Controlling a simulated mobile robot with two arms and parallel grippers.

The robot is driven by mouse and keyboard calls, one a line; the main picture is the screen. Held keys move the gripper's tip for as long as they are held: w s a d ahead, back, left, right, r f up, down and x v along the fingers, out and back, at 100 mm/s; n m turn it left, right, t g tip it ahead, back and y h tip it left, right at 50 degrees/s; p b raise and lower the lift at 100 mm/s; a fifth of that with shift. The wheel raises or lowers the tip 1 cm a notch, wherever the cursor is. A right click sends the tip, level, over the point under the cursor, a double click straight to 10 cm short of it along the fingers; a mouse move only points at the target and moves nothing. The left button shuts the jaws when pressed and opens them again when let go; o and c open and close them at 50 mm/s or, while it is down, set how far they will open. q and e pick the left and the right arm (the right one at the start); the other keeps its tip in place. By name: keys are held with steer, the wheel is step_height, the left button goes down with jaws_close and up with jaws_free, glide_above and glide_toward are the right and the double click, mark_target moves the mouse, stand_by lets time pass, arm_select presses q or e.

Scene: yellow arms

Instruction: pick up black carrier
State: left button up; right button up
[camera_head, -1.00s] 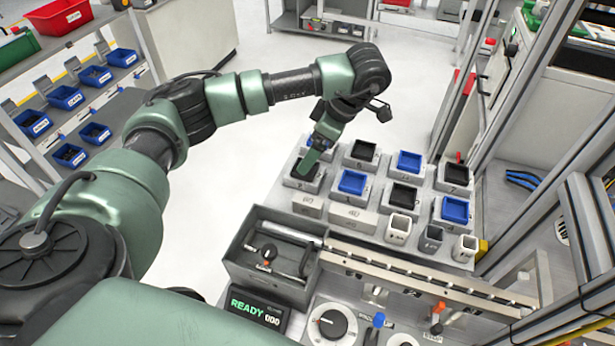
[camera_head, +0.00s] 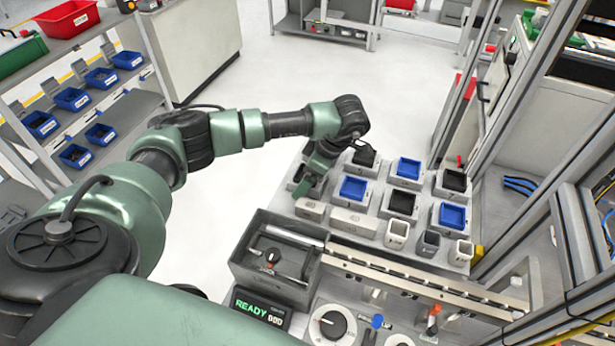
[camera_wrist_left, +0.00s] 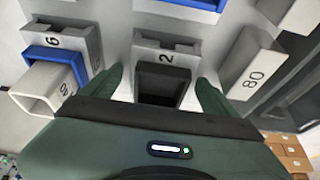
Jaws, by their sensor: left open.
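A black carrier (camera_wrist_left: 163,86) sits in the holder marked 2 in the left wrist view. My left gripper (camera_wrist_left: 160,76) is open, with one green finger on each side of this carrier; I cannot tell whether they touch it. In the head view my left gripper (camera_head: 306,187) is low over the far-left holder and mostly hides its carrier. Other black carriers stand in the rack at the back (camera_head: 364,158), in the middle (camera_head: 402,202) and at the right (camera_head: 454,181). My right gripper is not in view.
Blue carriers (camera_head: 353,188) share the rack. Blocks marked with numbers (camera_head: 354,221) and small open cups (camera_head: 397,234) stand in front. A grey box (camera_head: 283,262) with a tool inside is nearer. A metal frame post (camera_head: 570,240) rises at the right.

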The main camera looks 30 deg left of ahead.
arm_select(q)
steer(key=c, duration=1.8)
steer(key=shift+r, duration=0.1)
